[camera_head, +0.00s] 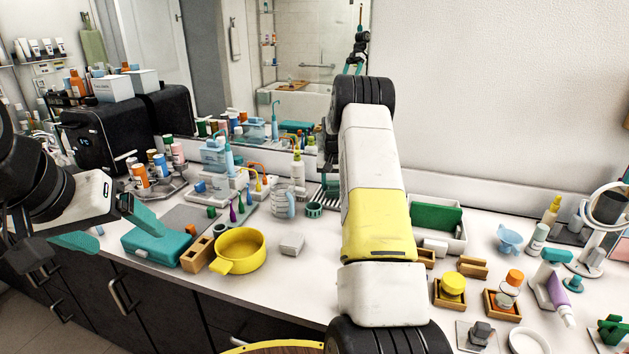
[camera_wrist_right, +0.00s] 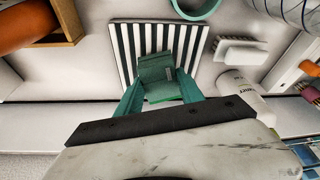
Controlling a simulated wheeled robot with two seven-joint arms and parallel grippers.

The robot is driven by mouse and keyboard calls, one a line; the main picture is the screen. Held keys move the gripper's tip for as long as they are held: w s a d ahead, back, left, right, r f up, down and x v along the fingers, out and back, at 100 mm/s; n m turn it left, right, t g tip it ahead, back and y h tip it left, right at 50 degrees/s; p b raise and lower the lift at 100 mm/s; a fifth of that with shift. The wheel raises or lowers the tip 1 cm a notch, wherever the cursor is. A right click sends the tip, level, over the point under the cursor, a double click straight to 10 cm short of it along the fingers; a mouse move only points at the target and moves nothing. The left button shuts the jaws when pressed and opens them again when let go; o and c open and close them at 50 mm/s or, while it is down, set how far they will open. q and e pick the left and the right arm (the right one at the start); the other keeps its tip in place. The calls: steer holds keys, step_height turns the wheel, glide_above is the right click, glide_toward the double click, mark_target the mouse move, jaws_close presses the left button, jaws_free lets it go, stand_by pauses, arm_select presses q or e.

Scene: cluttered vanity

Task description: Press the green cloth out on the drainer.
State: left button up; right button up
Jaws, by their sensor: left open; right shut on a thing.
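The drainer (camera_wrist_right: 196,42) is a slatted, dark-and-white striped rack that fills the upper middle of the right wrist view. In the head view a strip of the drainer (camera_head: 323,192) shows at the left of my right arm. The green cloth (camera_wrist_right: 160,82) is a small folded piece between the teal fingers of my right gripper (camera_wrist_right: 160,98), which is shut on it. It lies over the drainer's slats; I cannot tell whether it touches them. My left gripper (camera_head: 110,228) is open and empty at the left, beside the teal box.
A teal box (camera_head: 155,243), a yellow pan (camera_head: 239,250) and a white block (camera_head: 291,243) stand along the front. A teal ring cup (camera_head: 314,210) and a glass jug (camera_head: 284,200) stand close to the drainer. A white brush (camera_wrist_right: 240,51) and a white bottle (camera_wrist_right: 238,87) flank it.

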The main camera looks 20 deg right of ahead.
steer(key=shift+f, duration=0.55)
stand_by(1.4)
steer(key=shift+r, duration=0.1)
steer(key=shift+r, duration=3.45)
steer(key=shift+f, duration=2.95)
steer(key=shift+s+f, duration=0.1)
steer(key=shift+f, duration=0.5)
steer(key=shift+r, duration=3.6)
